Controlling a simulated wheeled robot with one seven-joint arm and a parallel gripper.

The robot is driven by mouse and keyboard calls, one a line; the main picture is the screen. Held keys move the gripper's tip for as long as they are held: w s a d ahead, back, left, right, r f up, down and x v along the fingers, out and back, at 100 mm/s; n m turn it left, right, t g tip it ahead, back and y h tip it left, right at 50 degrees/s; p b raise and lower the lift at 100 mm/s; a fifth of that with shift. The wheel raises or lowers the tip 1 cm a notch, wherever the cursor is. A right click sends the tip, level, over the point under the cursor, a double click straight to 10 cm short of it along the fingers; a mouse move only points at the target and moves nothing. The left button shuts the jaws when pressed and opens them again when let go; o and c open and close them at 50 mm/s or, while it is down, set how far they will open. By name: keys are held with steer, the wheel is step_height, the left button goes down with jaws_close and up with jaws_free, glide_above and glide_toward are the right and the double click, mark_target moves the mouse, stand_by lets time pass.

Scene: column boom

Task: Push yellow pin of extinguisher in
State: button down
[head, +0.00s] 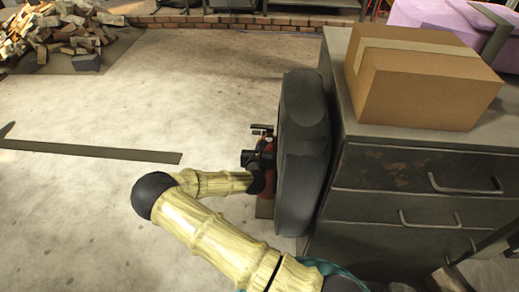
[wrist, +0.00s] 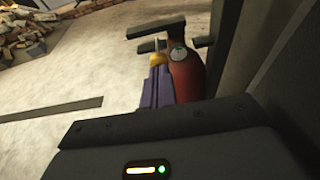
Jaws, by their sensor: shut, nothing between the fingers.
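The red fire extinguisher (wrist: 190,76) stands upright in the wrist view, with a black handle (wrist: 172,30) and a round gauge (wrist: 178,54) at its top. The yellow pin (wrist: 157,58) shows just left of the gauge. My gripper (wrist: 158,69) is shut and empty, its purple-grey fingers pointing at the pin. The fingertips overlap the pin's lower edge in this view; I cannot tell whether they touch it. In the head view the extinguisher (head: 267,196) is mostly hidden behind my gripper (head: 258,160), and the pin cannot be made out.
A dark tyre-like object (head: 303,150) stands close on the right of the extinguisher, against a dark metal drawer cabinet (head: 405,185). A cardboard box (head: 420,85) sits on the cabinet. The concrete floor to the left is mostly clear, with a flat dark bar (head: 95,151) on it.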

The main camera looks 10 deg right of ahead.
steer(key=shift+w+d+r, duration=0.1)
steer(key=shift+w+d, duration=0.1)
steer(key=shift+w, duration=0.4)
steer(key=shift+w+d+r, duration=0.1)
steer(key=shift+w+d, duration=0.1)
steer(key=shift+w, duration=0.4)
steer(key=f+p+v, duration=0.1)
steer(key=p+v, duration=0.2)
steer(key=v, duration=1.1)
steer(key=shift+s+f, duration=0.2)
steer(key=shift+f, duration=0.1)
